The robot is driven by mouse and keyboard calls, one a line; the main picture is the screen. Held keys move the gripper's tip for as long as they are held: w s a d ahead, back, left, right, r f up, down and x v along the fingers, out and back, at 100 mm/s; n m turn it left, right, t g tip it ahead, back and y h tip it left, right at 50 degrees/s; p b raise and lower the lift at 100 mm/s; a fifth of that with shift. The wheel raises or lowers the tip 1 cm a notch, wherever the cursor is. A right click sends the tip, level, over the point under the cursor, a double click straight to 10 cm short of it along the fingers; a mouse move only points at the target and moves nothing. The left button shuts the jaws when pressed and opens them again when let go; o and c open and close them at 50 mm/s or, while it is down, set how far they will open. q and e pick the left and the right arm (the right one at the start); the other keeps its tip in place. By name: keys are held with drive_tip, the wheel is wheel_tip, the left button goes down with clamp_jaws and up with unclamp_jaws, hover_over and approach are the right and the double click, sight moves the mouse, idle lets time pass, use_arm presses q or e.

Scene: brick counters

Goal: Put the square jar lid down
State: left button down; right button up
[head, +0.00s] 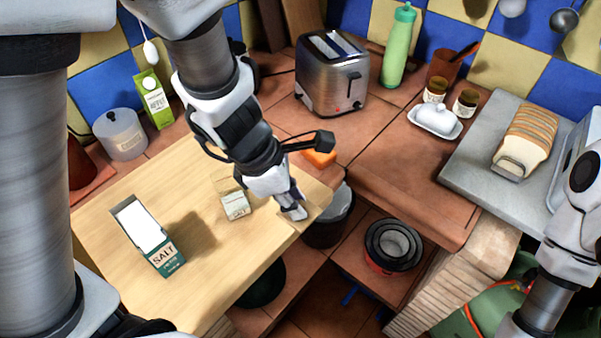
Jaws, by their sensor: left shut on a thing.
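I cannot tell whether the lid touches the board. A small clear square jar with a pale label (235,205) stands on the board, a little left of the gripper and apart from it. My right arm shows at the right edge, but its gripper is out of view.
An open salt box (149,238) stands on the board's left part. An orange block (318,158) lies behind the gripper. A toaster (332,75), green bottle (398,45) and white butter dish (434,121) stand further back. Below the board's right edge are dark pots (391,247).

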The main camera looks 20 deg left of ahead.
use_arm(q)
wheel_tip(320, 180, down, 3)
drive_tip(key=shift+r+b, duration=0.15)
drive_tip(key=shift+b, duration=0.25)
drive_tip(key=shift+w+f, duration=0.25)
drive_tip(key=shift+w, duration=0.05)
drive_tip(key=shift+w+a, duration=0.1)
drive_tip(key=shift+w, duration=0.15)
drive_tip(key=w+a+p, duration=1)
drive_tip(key=p, duration=0.1)
drive_tip(key=shift+w+f, duration=0.1)
drive_tip(key=shift+f, duration=0.1)
drive_tip(key=shift+w+a+f, duration=0.3)
wheel_tip(320, 180, down, 4)
drive_tip(key=shift+w+b, duration=0.1)
drive_tip(key=shift+b, duration=0.8)
drive_tip(key=shift+w, duration=0.1)
use_arm(e)
wheel_tip(320, 180, up, 7)
drive_tip(key=shift+w, duration=0.35)
